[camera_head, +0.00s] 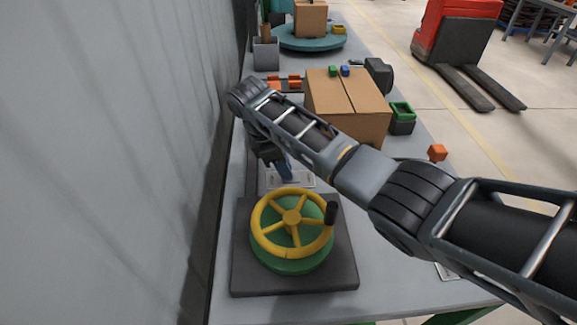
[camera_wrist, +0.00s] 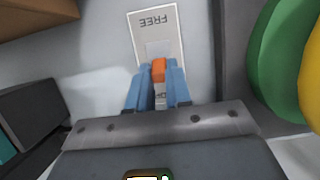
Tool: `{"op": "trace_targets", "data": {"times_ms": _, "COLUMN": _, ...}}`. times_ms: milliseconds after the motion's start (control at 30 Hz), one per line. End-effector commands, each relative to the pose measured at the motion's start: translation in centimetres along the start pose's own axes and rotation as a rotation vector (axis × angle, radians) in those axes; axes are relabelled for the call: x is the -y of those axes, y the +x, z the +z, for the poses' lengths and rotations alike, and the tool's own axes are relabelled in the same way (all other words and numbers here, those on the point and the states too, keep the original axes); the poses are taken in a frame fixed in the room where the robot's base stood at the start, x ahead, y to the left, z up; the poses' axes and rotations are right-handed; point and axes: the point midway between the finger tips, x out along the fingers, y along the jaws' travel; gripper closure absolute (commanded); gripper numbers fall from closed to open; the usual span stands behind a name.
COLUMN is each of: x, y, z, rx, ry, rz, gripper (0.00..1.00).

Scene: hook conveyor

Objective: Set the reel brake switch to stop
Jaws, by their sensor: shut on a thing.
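The reel brake switch shows in the wrist view as a pale plate (camera_wrist: 156,28) with the word FREE at its far end and an orange lever tip (camera_wrist: 158,70). Lettering at the near end is mostly hidden by my fingers. My gripper (camera_wrist: 158,88) has its blue fingers shut on the orange lever. In the head view my gripper (camera_head: 285,168) points down at the plate (camera_head: 300,180), just behind the yellow handwheel (camera_head: 291,218). My arm hides part of the plate there.
The handwheel's green drum and dark base stand close beside the switch. A cardboard box (camera_head: 345,100) stands behind my arm. An orange cube (camera_head: 437,152) lies at the bench's right side. A grey wall (camera_head: 120,160) runs along the left.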

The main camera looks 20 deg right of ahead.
Motion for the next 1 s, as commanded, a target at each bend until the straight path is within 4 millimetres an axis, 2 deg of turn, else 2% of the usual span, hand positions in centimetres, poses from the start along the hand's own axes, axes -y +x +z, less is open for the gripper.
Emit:
{"op": "trace_targets", "data": {"times_ms": 300, "x": -0.04, "y": -0.03, "z": -0.64, "rx": 0.108, "ry": -0.001, "rz": 0.002, "gripper": 1.0}}
{"op": "trace_targets", "data": {"times_ms": 800, "x": -0.03, "y": -0.05, "z": -0.76, "rx": 0.124, "ry": -0.002, "rz": 0.003, "gripper": 1.0}}
{"op": "trace_targets", "data": {"times_ms": 833, "x": -0.03, "y": -0.05, "z": -0.76, "rx": 0.124, "ry": -0.002, "rz": 0.003, "gripper": 0.79}}
{"op": "trace_targets", "data": {"times_ms": 1000, "x": -0.02, "y": -0.01, "z": -0.72, "rx": 0.124, "ry": -0.002, "rz": 0.002, "gripper": 0.63}}
